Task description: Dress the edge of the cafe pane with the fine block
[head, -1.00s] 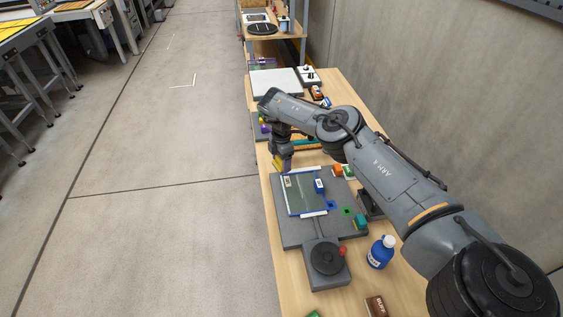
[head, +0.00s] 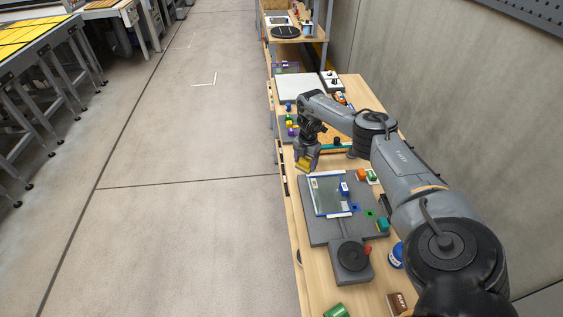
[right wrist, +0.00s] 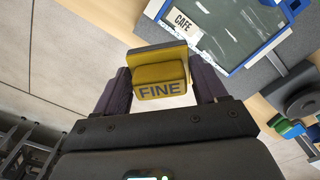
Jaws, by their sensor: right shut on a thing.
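The cafe pane (head: 326,197) is a dark greenish glass sheet with blue and white edging, lying on a grey board. In the right wrist view, the pane (right wrist: 245,38) has a white CAFE label (right wrist: 183,24) near its corner. My right gripper (head: 304,160) is shut on the yellow fine block (right wrist: 160,75), whose FINE lettering faces the wrist camera. In the head view, the fine block (head: 304,164) is just beyond the pane's far left corner. It looks apart from the pane, but its height is unclear. My left gripper is not in view.
In front are a grey unit with black disc (head: 351,257), a blue bottle (head: 396,257) and a brown block (head: 398,304). Open floor is left.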

